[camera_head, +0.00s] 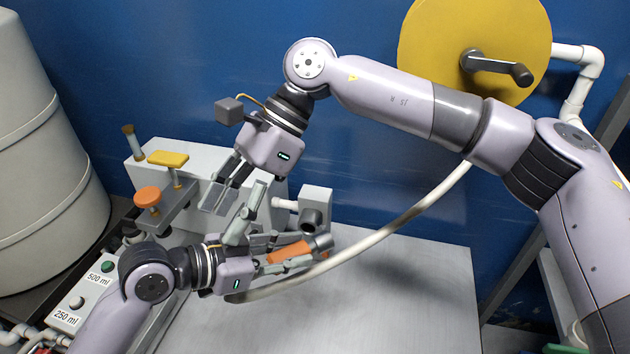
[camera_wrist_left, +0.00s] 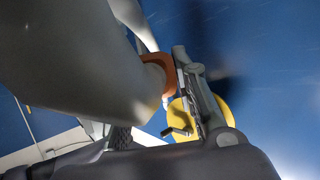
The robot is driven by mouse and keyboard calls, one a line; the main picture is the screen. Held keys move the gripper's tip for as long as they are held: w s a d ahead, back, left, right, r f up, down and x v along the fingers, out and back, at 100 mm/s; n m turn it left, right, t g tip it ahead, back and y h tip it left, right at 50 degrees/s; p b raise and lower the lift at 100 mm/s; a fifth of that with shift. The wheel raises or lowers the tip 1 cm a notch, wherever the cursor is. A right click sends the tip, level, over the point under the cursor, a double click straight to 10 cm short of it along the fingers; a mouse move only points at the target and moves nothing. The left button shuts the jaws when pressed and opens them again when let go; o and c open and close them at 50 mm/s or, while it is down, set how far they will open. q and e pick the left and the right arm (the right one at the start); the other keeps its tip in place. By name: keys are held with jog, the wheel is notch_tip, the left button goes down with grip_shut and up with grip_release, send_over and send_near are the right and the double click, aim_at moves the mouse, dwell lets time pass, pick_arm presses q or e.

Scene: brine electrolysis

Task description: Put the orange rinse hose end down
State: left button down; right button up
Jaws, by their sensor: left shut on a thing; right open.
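The orange rinse hose end (camera_head: 287,252) has an orange grip and a grey tip pointing right. It lies roughly level over the bench (camera_head: 400,290). My left gripper (camera_head: 298,253) is shut around it, and its fingers partly hide it. In the left wrist view an orange part of the hose end (camera_wrist_left: 155,72) shows beside my finger, with a large pale hose close in front. The pale hose (camera_head: 400,222) curves from the lower middle up to the right. My right gripper (camera_head: 228,212) is open and empty, above and left of the hose end. Contact between hose end and bench cannot be told.
A grey block with a round dark fitting (camera_head: 312,217) stands just behind the hose end. Orange (camera_head: 148,196) and yellow (camera_head: 168,158) valve handles stand at left, above a button panel (camera_head: 85,295). A yellow reel (camera_head: 430,40) hangs at back right. The bench's right side is clear.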

aim_at(315, 236)
jog(key=w+d+t+h, duration=0.5)
jog(key=d+h, duration=0.2)
jog(key=d, duration=0.5)
notch_tip(315, 236, down, 12)
jog(key=shift+s+d+r, duration=0.1)
jog(key=shift+r, duration=0.15)
jog(key=c, duration=1.1)
jog(key=o, duration=1.1)
jog(key=shift+r, duration=0.1)
